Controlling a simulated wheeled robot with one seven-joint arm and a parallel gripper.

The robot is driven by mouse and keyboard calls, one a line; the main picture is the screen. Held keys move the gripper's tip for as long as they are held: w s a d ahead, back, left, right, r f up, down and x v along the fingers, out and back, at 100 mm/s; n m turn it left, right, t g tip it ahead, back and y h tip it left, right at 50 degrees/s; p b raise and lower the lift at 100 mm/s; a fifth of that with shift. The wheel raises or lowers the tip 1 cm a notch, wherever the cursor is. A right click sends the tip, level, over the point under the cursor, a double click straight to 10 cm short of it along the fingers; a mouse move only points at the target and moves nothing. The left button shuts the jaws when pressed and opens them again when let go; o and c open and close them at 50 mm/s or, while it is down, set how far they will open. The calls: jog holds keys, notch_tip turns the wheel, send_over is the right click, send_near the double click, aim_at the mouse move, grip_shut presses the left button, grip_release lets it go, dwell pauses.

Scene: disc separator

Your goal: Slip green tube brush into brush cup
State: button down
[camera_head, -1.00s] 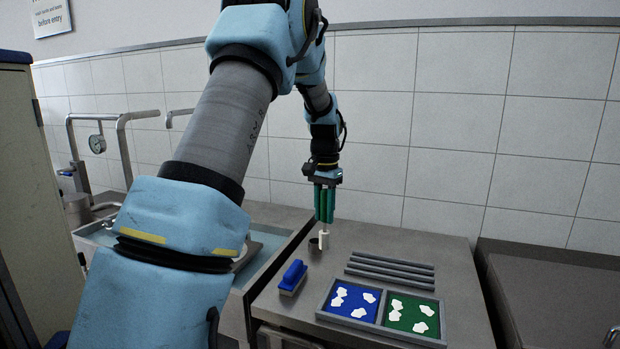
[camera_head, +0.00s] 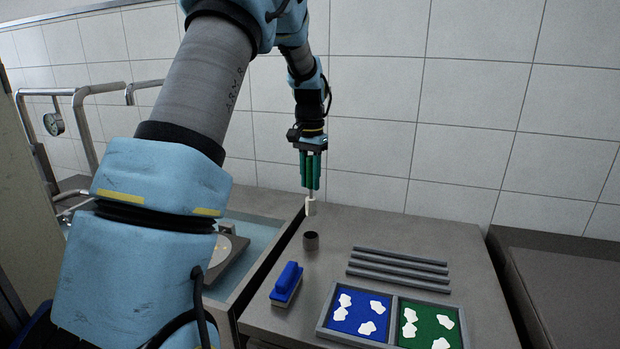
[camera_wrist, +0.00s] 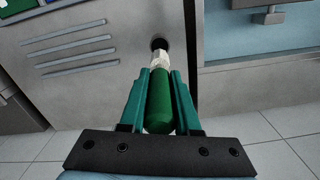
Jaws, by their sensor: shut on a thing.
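My gripper (camera_head: 311,188) is shut on the green tube brush, with its teal fingers on either side of the green handle (camera_wrist: 160,105). The brush hangs about upright, and its pale bristle end (camera_head: 310,207) points down. The brush cup (camera_head: 311,241) is a small dark grey cylinder on the steel counter. In the head view the bristle end shows above the cup, with a gap between them. In the wrist view the bristle end (camera_wrist: 160,60) lines up with the dark cup opening (camera_wrist: 159,43) and partly covers it; the exact gap is unclear there.
A blue-handled scrubbing brush (camera_head: 287,282) lies in front of the cup. A grey tray (camera_head: 392,299) with blue and green compartments holding white pieces stands at the right. Grey bars (camera_head: 398,268) lie behind it. A sink basin (camera_head: 250,262) is at the left; a tiled wall stands behind.

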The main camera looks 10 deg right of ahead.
jog(key=shift+f+b, duration=1.55)
jog(key=shift+f, duration=1.25)
jog(key=shift+f+b, duration=0.8)
jog(key=shift+f, duration=0.75)
jog(key=shift+f+b, duration=0.45)
jog(key=shift+f, duration=0.45)
jog(key=c, duration=1.1)
grip_release()
jog(key=shift+f, duration=0.1)
jog(key=o, duration=0.6)
jog(key=shift+c, duration=0.2)
